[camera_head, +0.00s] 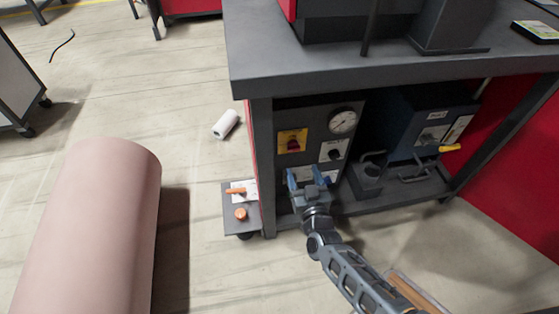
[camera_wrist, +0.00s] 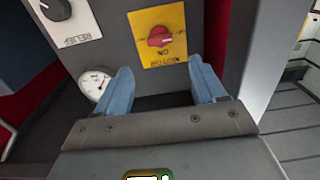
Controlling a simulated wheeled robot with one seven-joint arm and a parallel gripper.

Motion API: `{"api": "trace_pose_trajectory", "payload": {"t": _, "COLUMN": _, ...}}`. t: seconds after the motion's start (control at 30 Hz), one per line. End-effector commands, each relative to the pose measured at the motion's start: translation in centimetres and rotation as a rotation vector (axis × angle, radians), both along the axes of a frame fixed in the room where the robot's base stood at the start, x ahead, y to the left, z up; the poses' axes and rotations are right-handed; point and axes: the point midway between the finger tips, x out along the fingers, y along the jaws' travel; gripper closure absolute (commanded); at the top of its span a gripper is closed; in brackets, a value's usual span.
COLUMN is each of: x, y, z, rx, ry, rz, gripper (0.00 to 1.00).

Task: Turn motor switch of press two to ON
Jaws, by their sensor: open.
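The motor switch (camera_head: 293,145) is a red rotary knob on a yellow plate, on the dark panel under the bench. In the wrist view the knob (camera_wrist: 160,36) appears upside down, with "MOTOR" and "ON" lettering on its plate. My gripper (camera_head: 304,170) is open and empty, with blue fingers, just below the plate in the head view. In the wrist view the gap between the fingers (camera_wrist: 160,66) faces the yellow plate, and the fingers look apart from the knob. No press number is legible.
A gauge (camera_head: 343,121) and a black relief knob (camera_head: 335,154) sit beside the switch. A blue unit (camera_head: 420,125) stands right on the shelf. The bench top (camera_head: 400,75) overhangs the panel. A low box with orange controls (camera_head: 240,214) stands left of the bench leg (camera_head: 263,165).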

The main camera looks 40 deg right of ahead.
Motion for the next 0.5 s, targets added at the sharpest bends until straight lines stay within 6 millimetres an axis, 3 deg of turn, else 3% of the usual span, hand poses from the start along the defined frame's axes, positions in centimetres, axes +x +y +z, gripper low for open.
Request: {"api": "trace_pose_trajectory", "payload": {"t": 0.5, "x": 5.2, "y": -3.9, "z": -0.5, "rx": -0.005, "ry": -0.002, "rz": -0.015, "gripper": 0.3}}
